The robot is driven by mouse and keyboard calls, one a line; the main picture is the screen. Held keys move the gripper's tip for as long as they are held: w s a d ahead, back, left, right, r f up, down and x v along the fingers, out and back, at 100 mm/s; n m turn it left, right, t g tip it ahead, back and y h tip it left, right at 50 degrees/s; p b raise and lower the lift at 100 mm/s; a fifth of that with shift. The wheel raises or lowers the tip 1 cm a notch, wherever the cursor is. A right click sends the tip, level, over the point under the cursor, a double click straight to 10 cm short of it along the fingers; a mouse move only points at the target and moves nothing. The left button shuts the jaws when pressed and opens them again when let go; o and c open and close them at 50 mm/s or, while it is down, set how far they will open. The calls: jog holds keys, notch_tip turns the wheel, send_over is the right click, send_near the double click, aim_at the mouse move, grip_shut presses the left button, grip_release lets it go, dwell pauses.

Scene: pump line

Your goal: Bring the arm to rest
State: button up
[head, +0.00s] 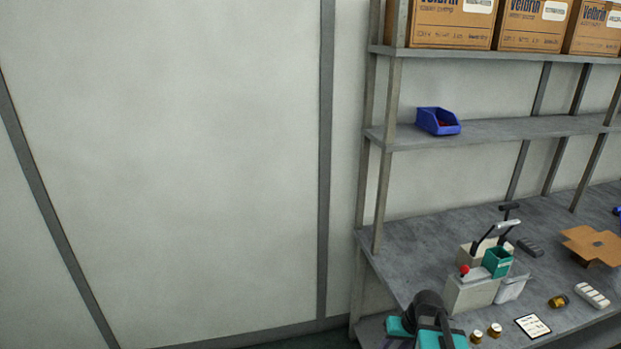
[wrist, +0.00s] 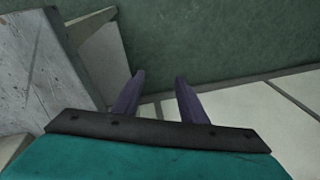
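My gripper (wrist: 159,76) shows in the wrist view with two dark purple fingers spread apart. Nothing is between them, and it is open and empty. Behind the fingers are a dark green surface, which looks like the floor, and pale panels with dark seams. In the head view a teal and black part of my arm (head: 428,322) shows at the bottom, by the front left of the workbench (head: 405,262). The fingers cannot be made out there.
A grey machine (head: 470,293) with a red knob stands on the bench. Small jars (head: 494,330), a white card (head: 533,326) and an open carton (head: 594,245) lie nearby. A blue bin (head: 438,121) and boxes (head: 535,24) sit on shelves above. The wall (head: 190,160) at left is bare.

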jog(key=s+a+f+g+h, duration=0.2)
jog(key=s+a+f, duration=0.25)
jog(key=a, duration=0.35)
jog(key=s+f+g+b, duration=0.5)
jog(key=s+f+b, duration=0.5)
jog(key=s+f, duration=1.6)
jog(key=shift+d+f+g, duration=0.15)
jog(key=shift+f+g, duration=0.15)
jog(key=shift+f, duration=0.5)
